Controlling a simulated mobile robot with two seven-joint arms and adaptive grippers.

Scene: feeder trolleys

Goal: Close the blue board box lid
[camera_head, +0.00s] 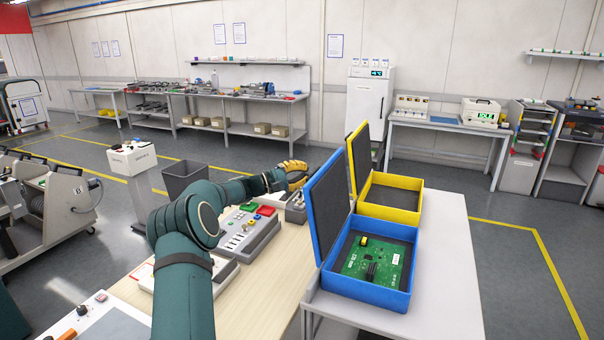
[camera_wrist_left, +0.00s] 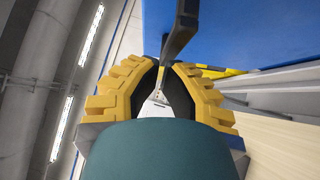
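The blue board box (camera_head: 366,290) stands on the white table with a green circuit board (camera_head: 376,262) inside. Its blue lid (camera_head: 311,227) is up, hinged on the left side and leaning slightly left. A large blue surface, seemingly the lid, fills the upper right there. My right gripper is not in view.
A yellow box (camera_head: 402,183) with its lid (camera_head: 358,158) up stands just behind the blue one. A grey control panel (camera_head: 250,232) with coloured buttons lies on the wooden bench left of the lid. The white table (camera_head: 450,265) is bare right of the boxes.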

